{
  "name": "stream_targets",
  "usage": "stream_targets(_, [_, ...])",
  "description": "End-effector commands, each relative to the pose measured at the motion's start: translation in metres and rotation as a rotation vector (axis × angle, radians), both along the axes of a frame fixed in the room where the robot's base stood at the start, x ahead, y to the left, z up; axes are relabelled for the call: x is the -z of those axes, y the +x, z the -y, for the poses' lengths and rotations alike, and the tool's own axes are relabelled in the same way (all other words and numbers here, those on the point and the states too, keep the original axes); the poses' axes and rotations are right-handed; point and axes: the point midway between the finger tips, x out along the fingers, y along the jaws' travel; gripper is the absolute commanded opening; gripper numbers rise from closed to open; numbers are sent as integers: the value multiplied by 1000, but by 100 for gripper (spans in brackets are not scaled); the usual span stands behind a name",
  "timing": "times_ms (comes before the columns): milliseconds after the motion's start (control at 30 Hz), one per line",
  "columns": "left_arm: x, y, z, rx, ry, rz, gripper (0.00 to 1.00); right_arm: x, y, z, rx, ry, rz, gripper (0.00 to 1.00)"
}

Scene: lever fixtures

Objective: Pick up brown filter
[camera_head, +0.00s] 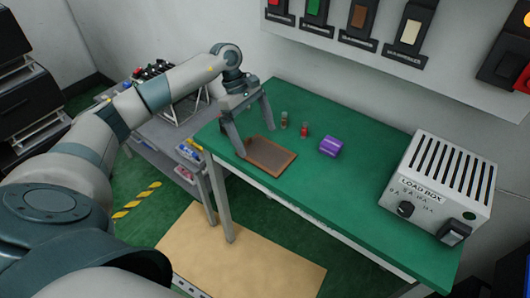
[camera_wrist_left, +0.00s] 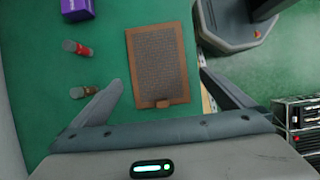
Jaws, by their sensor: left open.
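The brown filter (camera_head: 269,155) is a flat rectangular panel with a grey mesh face. It lies on the green table (camera_head: 352,182) near its front left part. In the left wrist view the filter (camera_wrist_left: 158,62) lies beyond the fingers, with a small brown tab at its near edge. My left gripper (camera_head: 254,132) is open, with fingers spread wide and pointing down, above the filter's left end. In the left wrist view the open left gripper (camera_wrist_left: 160,92) has nothing between its fingers. My right gripper is not in view.
A grey load box (camera_head: 437,185) fills the table's right end. Switches (camera_head: 360,18) line the wall panel.

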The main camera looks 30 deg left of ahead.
Motion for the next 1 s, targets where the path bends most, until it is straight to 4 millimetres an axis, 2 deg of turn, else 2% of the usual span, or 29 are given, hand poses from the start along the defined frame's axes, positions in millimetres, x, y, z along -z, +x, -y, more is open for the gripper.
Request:
stream_targets(133, [9,1,11,1,-2,-3,100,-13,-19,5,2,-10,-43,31])
stream_targets(233, [21,1,17,1,-2,-4,100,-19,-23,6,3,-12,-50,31])
stream_targets(433, [37,1,22,0,0,-1,100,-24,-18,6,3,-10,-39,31])
stream_targets(900, [38,2,22,0,0,0,100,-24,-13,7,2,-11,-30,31])
stream_targets(967, [38,2,22,0,0,0,88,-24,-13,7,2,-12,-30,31])
stream_targets(1000, [38,2,22,0,0,0,78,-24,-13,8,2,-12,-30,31])
